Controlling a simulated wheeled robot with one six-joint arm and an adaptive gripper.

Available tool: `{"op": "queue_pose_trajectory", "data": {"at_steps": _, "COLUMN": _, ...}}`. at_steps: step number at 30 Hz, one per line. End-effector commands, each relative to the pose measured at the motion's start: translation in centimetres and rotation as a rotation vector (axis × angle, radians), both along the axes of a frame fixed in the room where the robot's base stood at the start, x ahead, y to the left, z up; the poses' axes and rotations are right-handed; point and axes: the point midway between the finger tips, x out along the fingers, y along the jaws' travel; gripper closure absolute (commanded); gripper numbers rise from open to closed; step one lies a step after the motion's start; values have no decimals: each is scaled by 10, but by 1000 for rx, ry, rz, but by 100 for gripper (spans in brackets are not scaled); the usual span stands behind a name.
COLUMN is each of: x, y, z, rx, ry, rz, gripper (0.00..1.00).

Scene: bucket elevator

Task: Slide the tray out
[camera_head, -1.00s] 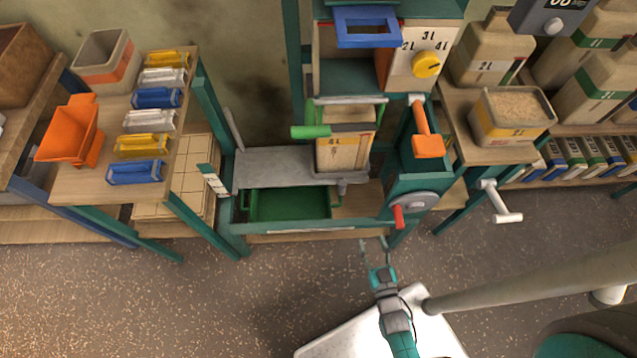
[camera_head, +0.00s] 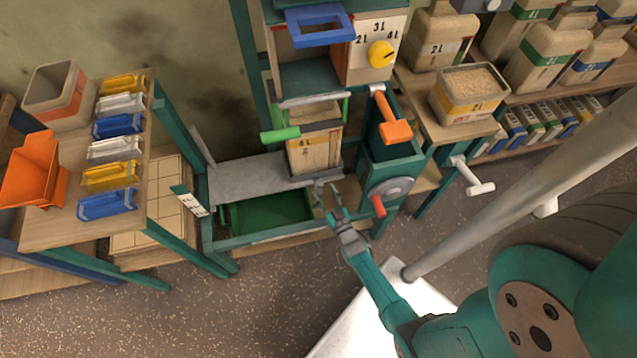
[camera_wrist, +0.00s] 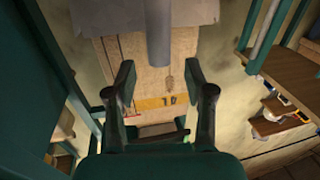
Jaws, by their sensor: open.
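A green tray (camera_head: 268,215) sits low inside the teal frame, below a grey sheet (camera_head: 258,178). A wooden box with a yellow band (camera_head: 314,150) stands at the sheet's right end. My gripper (camera_head: 328,190) is open, just in front of the box's base, right of the green tray. In the wrist view, my gripper's two fingers (camera_wrist: 160,90) are apart. A grey round peg (camera_wrist: 158,35) hangs from a grey plate (camera_wrist: 115,14) above the gap between them, and the banded box front (camera_wrist: 150,103) lies behind. I see nothing held; contact with the peg cannot be told.
A red handle (camera_head: 378,206) on a grey disc and an orange lever (camera_head: 392,120) are right of my gripper. A green handle (camera_head: 280,134) sticks out left of the box. The floor in front (camera_head: 200,310) is clear.

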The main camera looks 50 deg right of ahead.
Motion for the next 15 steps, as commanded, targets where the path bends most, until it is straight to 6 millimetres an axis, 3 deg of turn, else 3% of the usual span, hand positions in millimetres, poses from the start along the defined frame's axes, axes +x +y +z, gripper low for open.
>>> {"op": "queue_pose_trajectory", "data": {"at_steps": 6, "x": 31, "y": -13, "z": 0, "rx": 1, "ry": 1, "rz": 0, "gripper": 46}}
{"op": "queue_pose_trajectory", "data": {"at_steps": 15, "x": 44, "y": -19, "z": 0, "rx": 1, "ry": 2, "rz": -1, "gripper": 46}}
